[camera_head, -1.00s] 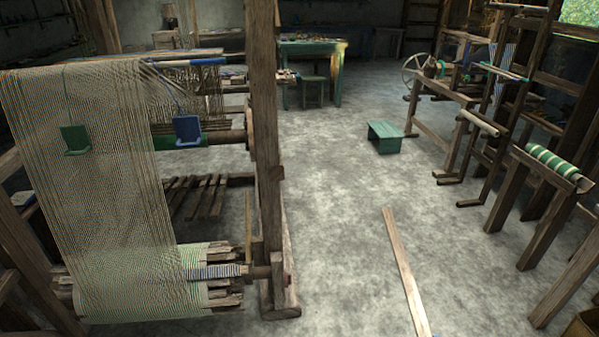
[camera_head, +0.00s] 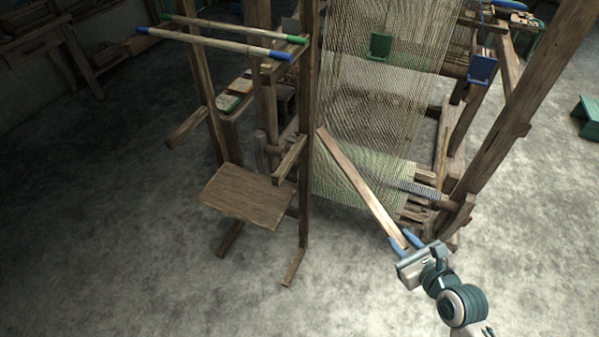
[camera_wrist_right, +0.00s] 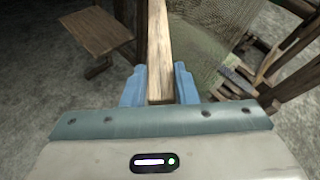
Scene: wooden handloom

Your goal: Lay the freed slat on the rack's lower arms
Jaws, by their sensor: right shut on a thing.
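My right gripper (camera_head: 408,243) is shut on the near end of the freed slat (camera_head: 355,185), a long flat wooden strip. The slat points away up and left, its far end close to the rack's right post in the head view. In the right wrist view the slat (camera_wrist_right: 159,50) stands between the blue fingers (camera_wrist_right: 158,88). The rack (camera_head: 308,120) is a wooden frame left of the loom. Its lower arms, left (camera_head: 186,127) and right (camera_head: 290,158), jut forward and look bare. Its upper arms carry two rods with blue and green ends (camera_head: 220,42). My left gripper is not in view.
A wooden board (camera_head: 245,196) sits low on the rack, below the lower arms; it also shows in the wrist view (camera_wrist_right: 95,30). The loom (camera_head: 490,150) with hanging warp threads (camera_head: 360,90) stands behind the slat. The floor in front is clear.

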